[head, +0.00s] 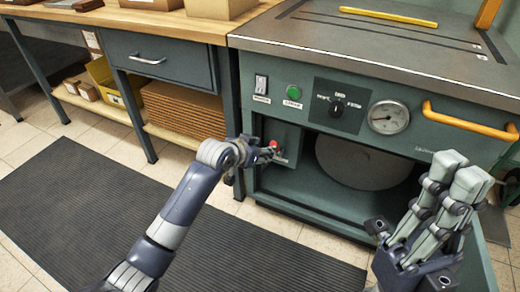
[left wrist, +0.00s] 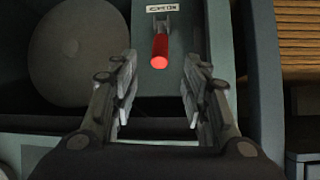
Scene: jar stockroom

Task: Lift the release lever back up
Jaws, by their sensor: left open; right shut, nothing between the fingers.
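The release lever (head: 274,145) is a short red handle on the green machine's front, left of the dark opening. In the left wrist view the red lever (left wrist: 160,50) sticks out toward the camera below a small label. My left gripper (head: 262,154) is at the lever and partly hides it. In the left wrist view my left gripper (left wrist: 158,95) is open, with one finger on each side of the lever's line and gaps on both sides. My right gripper (head: 462,182) is shut and empty, in front of the machine's right side.
The machine front carries a green button (head: 293,93), a black knob (head: 337,106), a gauge (head: 388,117) and an orange handle (head: 470,122). A round grey disc (head: 355,165) sits inside the opening. A workbench (head: 130,22) stands left. A black mat (head: 150,215) covers the floor.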

